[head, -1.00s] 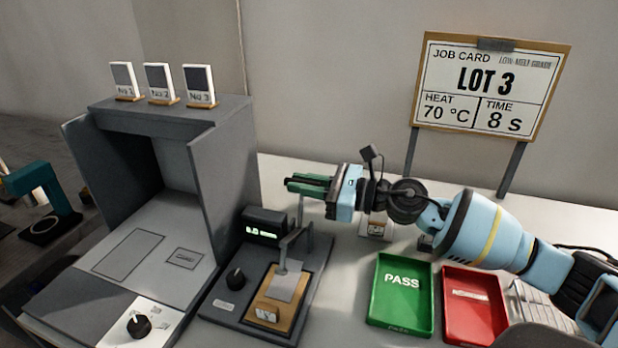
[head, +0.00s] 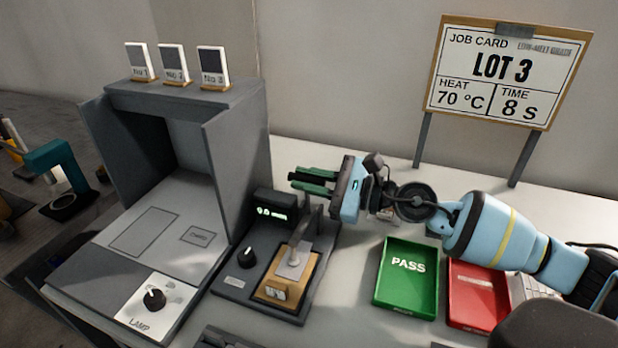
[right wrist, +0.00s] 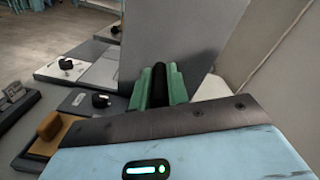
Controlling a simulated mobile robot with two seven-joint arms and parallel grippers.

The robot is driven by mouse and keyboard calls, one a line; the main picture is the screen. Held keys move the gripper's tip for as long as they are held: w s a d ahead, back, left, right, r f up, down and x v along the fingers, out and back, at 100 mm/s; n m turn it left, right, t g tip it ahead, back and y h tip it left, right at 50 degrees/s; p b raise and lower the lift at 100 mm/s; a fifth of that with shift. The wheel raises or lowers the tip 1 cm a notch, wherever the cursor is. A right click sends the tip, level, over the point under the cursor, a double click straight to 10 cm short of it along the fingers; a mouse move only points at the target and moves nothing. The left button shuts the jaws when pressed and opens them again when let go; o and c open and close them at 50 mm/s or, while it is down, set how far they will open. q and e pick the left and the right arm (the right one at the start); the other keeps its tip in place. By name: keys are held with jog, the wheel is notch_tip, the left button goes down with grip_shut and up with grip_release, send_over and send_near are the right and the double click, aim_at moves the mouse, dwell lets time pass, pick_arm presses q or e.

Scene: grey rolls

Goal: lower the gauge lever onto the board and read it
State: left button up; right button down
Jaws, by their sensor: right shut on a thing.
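The gauge (head: 233,284) is a dark base with a knob and a small green-lit display (head: 271,212); its digits are too blurred to read. A tan board block (head: 268,292) sits on it with a small grey plate on top. The grey gauge lever (head: 305,241) slants down over that plate; I cannot tell whether its foot touches. My right gripper (head: 314,181) is at the lever's upper end, its green fingers shut. In the right wrist view, the fingers (right wrist: 160,84) are around a black piece, seemingly the lever's grip. My left gripper is not in view.
A green PASS tray (head: 407,300) and a red tray (head: 477,305) stand right of the gauge. A grey hooded lamp station (head: 235,160) stands left, with several numbered cards on top. The job card (head: 500,75) stands behind, reading LOT 3, 70 °C, 8 s.

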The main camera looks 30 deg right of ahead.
jog(key=c, duration=1.4)
grip_release()
jog(key=shift+o, duration=0.2)
jog(key=shift+s+d+f+b, duration=0.25)
jog(key=shift+s+d+b, duration=0.2)
jog(key=shift+s+d, duration=0.05)
jog(key=b+v, duration=0.3)
jog(key=v, duration=0.3)
jog(key=shift+s+r+b, duration=0.2)
jog(key=shift+b, duration=0.15)
jog(key=shift+d, duration=0.1)
